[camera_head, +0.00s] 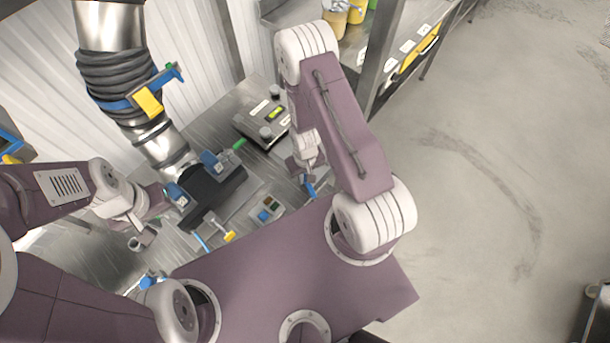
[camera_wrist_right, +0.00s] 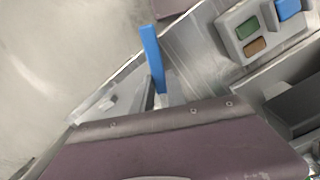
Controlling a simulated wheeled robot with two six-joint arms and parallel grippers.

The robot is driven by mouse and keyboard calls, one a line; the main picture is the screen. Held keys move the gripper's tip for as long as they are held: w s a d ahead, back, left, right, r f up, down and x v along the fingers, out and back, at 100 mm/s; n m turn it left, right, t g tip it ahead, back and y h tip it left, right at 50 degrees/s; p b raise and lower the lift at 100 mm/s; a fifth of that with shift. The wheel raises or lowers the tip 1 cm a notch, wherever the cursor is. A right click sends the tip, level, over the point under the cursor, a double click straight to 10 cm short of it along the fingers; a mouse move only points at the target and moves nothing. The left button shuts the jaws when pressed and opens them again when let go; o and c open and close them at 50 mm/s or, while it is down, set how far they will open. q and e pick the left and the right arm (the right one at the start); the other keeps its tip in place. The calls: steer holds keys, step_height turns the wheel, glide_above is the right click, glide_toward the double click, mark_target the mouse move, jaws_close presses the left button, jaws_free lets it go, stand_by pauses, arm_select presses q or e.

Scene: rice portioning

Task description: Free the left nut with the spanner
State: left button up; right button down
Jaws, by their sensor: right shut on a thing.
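My right gripper (camera_head: 306,166) is over the right part of the steel bench, shut on a blue-handled tool (camera_head: 309,187), apparently the spanner. In the right wrist view the blue handle (camera_wrist_right: 152,58) sticks up past the purple gripper body; the tool's other end is hidden. A dark block (camera_head: 212,196) stands under the metal duct, with a blue fitting at its left (camera_head: 177,196) and another at its upper right (camera_head: 213,161). The nuts themselves are too small to make out. My left gripper (camera_head: 143,238) is left of the block; its finger gap is unclear.
A small button box (camera_head: 265,210) lies right of the block and also shows in the right wrist view (camera_wrist_right: 258,28). A grey scale-like unit (camera_head: 262,122) stands behind. A blue-and-yellow tool (camera_head: 228,236) lies in front. The ribbed duct (camera_head: 120,85) rises at the back left.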

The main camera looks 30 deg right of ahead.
steer(key=shift+f+b, duration=0.3)
steer(key=shift+f, duration=0.2)
stand_by(0.6)
steer(key=shift+d+n, duration=0.85)
steer(key=shift+n, duration=0.15)
steer(key=shift+w+d+n, duration=0.2)
steer(key=shift+d+n, duration=0.5)
steer(key=shift+n, duration=0.1)
